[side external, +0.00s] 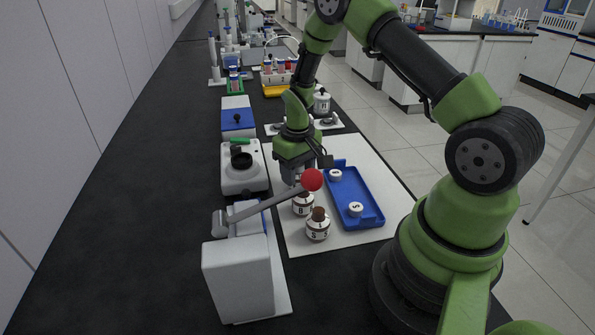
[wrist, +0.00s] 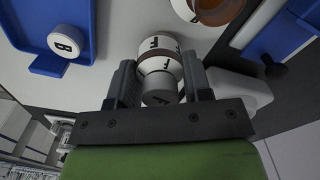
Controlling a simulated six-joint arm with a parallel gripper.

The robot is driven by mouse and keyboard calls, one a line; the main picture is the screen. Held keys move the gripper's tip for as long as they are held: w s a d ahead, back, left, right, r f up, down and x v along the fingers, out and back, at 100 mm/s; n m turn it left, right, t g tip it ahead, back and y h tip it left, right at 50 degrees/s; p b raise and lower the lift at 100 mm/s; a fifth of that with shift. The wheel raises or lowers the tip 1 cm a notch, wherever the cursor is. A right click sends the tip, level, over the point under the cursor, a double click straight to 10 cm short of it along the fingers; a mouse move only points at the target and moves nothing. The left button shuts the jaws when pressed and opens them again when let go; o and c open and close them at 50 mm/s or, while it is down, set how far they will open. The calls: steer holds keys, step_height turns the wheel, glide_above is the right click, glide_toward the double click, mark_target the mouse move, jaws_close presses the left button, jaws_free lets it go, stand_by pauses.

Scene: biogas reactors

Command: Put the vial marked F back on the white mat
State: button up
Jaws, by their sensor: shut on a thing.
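In the wrist view my gripper (wrist: 160,82) is shut on the vial marked F (wrist: 160,50), with a finger on each side of it. The F shows on its white label and on its grey-white cap. In the side view my gripper (side external: 296,173) is low over the left part of the white mat (side external: 376,170), left of the blue tray. The vial is mostly hidden there behind my gripper and a lever. The mat also shows in the wrist view (wrist: 118,30). I cannot tell whether the vial touches the mat.
Brown bottles marked B (side external: 303,204) and S (side external: 318,226) stand on the mat near my gripper. A blue tray (side external: 372,192) holds white caps, one marked S (side external: 355,209). A red-knobbed lever (side external: 312,180) crosses in front. A white stirrer-like device (side external: 243,175) stands left.

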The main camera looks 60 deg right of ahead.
steer(key=shift+f, duration=0.15)
steer(key=o, duration=1)
steer(key=shift+c, duration=0.2)
step_height(320, 180, up, 12)
steer(key=shift+f, duration=0.1)
steer(key=s+a+r+t, duration=0.2)
steer(key=s+a+r, duration=0.25)
steer(key=r, duration=0.35)
steer(key=s+a+r+t, duration=0.3)
steer(key=s+a+r, duration=0.1)
steer(key=a+r, duration=0.25)
steer(key=s+a+r+t+y, duration=0.2)
steer(key=s+a, duration=0.1)
steer(key=s, duration=0.5)
steer(key=shift+s+a+r+m, duration=0.25)
steer(key=shift+m, duration=0.05)
